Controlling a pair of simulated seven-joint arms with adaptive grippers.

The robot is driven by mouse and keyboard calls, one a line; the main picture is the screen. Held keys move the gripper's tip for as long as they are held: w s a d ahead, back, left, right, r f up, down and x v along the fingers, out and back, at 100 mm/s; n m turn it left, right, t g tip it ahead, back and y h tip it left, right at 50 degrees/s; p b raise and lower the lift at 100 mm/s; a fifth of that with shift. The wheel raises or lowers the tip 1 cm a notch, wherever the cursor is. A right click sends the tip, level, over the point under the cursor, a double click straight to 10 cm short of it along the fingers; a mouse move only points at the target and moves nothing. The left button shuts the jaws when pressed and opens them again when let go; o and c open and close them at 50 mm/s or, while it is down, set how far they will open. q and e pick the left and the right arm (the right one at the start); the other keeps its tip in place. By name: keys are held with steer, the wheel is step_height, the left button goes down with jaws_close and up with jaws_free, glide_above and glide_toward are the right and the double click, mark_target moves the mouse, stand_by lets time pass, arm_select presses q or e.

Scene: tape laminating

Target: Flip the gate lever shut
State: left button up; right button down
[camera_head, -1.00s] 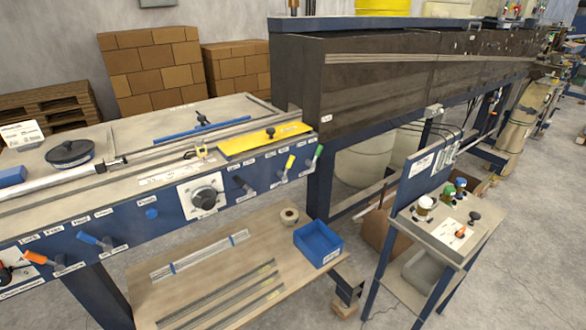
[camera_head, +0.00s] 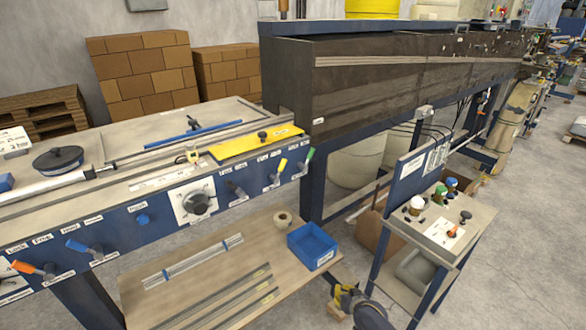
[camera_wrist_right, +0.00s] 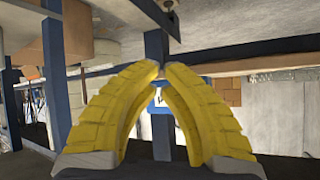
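The blue front panel of the bench (camera_head: 115,230) carries several levers, and their labels are too small to read surely, so I cannot tell which one is the gate lever. An orange lever (camera_head: 28,268) and a blue lever (camera_head: 78,246) are at the left. A dark lever (camera_head: 238,190), a yellow-tipped lever (camera_head: 280,168) and a green-tipped lever (camera_head: 307,157) are at the right end. My right gripper (camera_head: 346,292) is low in front of the blue bin, apart from the levers. In the wrist view its yellow fingers (camera_wrist_right: 162,70) arch together at the tips with nothing between them. My left gripper is out of view.
A round dial (camera_head: 197,203) sits mid-panel. A blue bin (camera_head: 312,247) and tape roll (camera_head: 283,218) stand on the lower shelf with metal strips. A small control stand (camera_head: 445,230) is at the right. The floor beyond it is open.

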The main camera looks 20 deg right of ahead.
mark_target(279, 168)
steer(key=w+a+r+m+t+y, duration=0.1)
steer(key=w+r+m+t, duration=0.35)
steer(key=r, duration=1.05)
steer(key=w+a+r+m+y, duration=0.1)
steer(key=w+r+m, duration=0.1)
steer(key=w+r, duration=0.9)
steer(key=s+a+r+m+y, duration=0.2)
steer(key=r+m, duration=0.1)
steer(key=r, duration=0.4)
steer(key=s+a+r+m+t+y, duration=0.1)
steer(key=s+a+r+m, duration=0.1)
steer(key=r, duration=0.5)
steer(key=s+a+r+m+y, duration=0.2)
steer(key=a+r+m, duration=0.2)
steer(key=r, duration=0.4)
steer(key=shift+m+y, duration=0.3)
steer(key=shift+m, duration=0.35)
steer(key=shift+a, duration=0.1)
steer(key=shift+x, duration=5)
